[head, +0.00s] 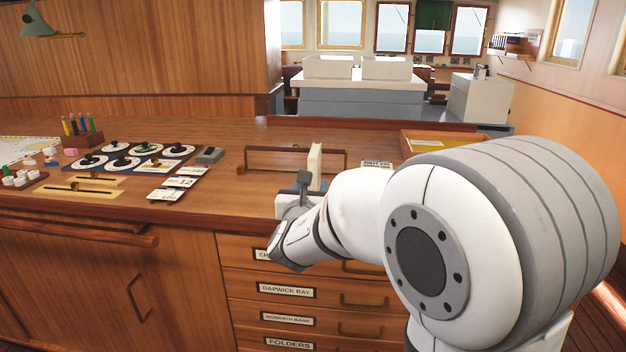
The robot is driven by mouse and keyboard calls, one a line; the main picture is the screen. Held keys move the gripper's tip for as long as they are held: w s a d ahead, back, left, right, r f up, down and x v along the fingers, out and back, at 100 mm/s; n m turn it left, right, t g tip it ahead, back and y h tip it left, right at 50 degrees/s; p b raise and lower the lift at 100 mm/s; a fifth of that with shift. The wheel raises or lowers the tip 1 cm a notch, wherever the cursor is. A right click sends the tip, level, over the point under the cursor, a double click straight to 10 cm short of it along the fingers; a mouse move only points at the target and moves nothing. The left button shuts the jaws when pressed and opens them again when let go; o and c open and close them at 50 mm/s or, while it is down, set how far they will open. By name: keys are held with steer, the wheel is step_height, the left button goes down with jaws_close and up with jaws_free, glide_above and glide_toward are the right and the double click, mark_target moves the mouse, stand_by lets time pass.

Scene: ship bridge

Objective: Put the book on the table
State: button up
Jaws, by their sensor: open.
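A thin, cream-coloured upright thing, which looks like the book (315,162), stands at a low brown rail frame (262,150) on the wooden table (228,207). Its lower part is partly hidden by my gripper and arm. My gripper (303,192) is at the table's front edge, just in front of the book in the picture. It is open, and I see nothing held in it. Whether its fingers touch the book cannot be told from this view.
Several round dials (122,163), cards (180,183) and a small grey device (209,155) lie on the left. A pen holder (83,138) stands behind them. A wooden tray (440,139) is at the right. Labelled drawers (286,290) are below the front edge. Bare tabletop lies left of my gripper.

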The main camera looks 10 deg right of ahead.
steer(key=v, duration=0.6)
steer(key=s+d+f+m+g+h, duration=0.2)
steer(key=s+d+f+m+g, duration=0.25)
steer(key=s+d+m, duration=0.35)
steer(key=s+d+f+m+g+h, duration=0.25)
steer(key=s+d+m+g, duration=0.3)
steer(key=m, duration=0.35)
steer(key=s+a+f+m+g+y, duration=0.5)
steer(key=s+a+f+m+y, duration=0.2)
steer(key=m, duration=0.8)
steer(key=s+a+y, duration=0.2)
steer(key=s+y, duration=0.1)
steer(key=s, duration=0.1)
steer(key=shift+f, duration=0.15)
